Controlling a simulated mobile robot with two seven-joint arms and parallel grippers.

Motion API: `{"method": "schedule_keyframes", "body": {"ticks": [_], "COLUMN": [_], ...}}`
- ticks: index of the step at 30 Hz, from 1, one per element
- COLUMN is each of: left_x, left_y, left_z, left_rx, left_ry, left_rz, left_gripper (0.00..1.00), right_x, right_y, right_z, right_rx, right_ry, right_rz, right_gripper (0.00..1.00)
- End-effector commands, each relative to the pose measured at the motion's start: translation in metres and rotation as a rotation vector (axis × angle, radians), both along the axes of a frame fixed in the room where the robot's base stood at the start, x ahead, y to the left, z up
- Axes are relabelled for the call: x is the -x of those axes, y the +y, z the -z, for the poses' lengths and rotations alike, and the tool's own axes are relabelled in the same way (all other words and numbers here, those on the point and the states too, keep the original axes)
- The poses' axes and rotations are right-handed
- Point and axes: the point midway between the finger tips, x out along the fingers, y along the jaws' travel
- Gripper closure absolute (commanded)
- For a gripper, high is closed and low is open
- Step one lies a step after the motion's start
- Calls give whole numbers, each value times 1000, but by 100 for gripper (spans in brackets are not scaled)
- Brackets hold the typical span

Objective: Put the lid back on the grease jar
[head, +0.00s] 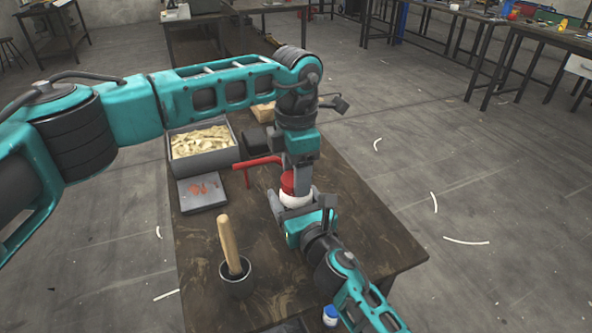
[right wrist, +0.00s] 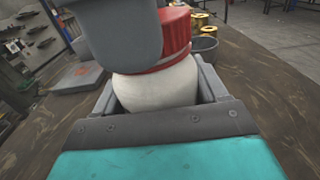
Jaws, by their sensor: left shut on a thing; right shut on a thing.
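The white grease jar (head: 297,199) stands over the table's right half, with the red lid (head: 288,183) on its top. My right gripper (head: 300,205) is shut around the jar body from the front. In the right wrist view the jar (right wrist: 160,86) sits between the two grey fingers. My left gripper (head: 296,182) comes down from above and is shut on the lid. Its grey finger (right wrist: 125,30) hides the lid's left part in the right wrist view. The visible lid side (right wrist: 176,38) meets the jar with no clear gap; whether it is fully seated I cannot tell.
A grey bin of pale shavings (head: 203,158) and a shallow grey tray (head: 203,205) stand left. A red bar (head: 258,161) is close behind my left gripper. A dark cup (head: 237,284) with a wooden handle stands in front. A blue-capped bottle (head: 330,317) is at the near edge.

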Motion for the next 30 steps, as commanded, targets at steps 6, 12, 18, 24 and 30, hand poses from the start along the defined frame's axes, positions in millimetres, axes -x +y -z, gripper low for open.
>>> {"method": "schedule_keyframes", "body": {"ticks": [6,12,18,24,30], "left_x": [0,0,0,0,0], "left_y": [0,0,0,0,0], "left_z": [0,0,0,0,0], "left_rx": [0,0,0,0,0], "left_ry": [0,0,0,-1,-1], "left_rz": [418,801,1128,1125,1124], "left_gripper": [78,78,78,38,19], "right_x": [0,0,0,0,0], "right_y": [0,0,0,0,0], "right_z": [0,0,0,0,0], "right_rx": [0,0,0,0,0], "right_ry": [0,0,0,0,0], "right_rz": [1,1,1,0,0], "right_gripper": [100,100,100,100,100]}}
